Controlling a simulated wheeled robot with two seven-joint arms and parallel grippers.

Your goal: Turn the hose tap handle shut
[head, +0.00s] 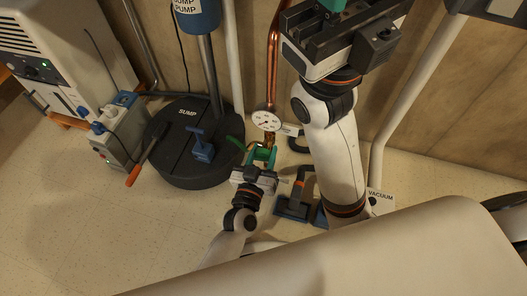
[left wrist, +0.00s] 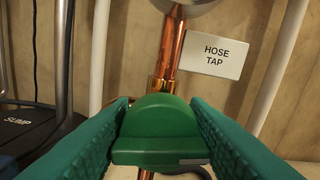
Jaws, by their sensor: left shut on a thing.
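The hose tap's green handle (left wrist: 160,130) shows between the fingers in the left wrist view, in front of a brass fitting on the copper pipe (left wrist: 170,50). A white sign reading HOSE TAP (left wrist: 222,54) is beside the pipe. My left gripper (head: 262,154) is at the tap at the foot of the pipe, below a round gauge (head: 265,120). Its green fingers are shut on the handle, one on each side, and hide part of it. My right gripper (head: 333,5) is high at the top edge of the head view; its fingertips are cut off.
A black sump lid (head: 185,165) with a blue valve (head: 202,146) is left of the tap. A grey box (head: 118,140) and an orange-handled tool (head: 140,165) are further left. A floor tool (head: 294,205) and a VACUUM sign (head: 380,198) are to the right. Open floor is front left.

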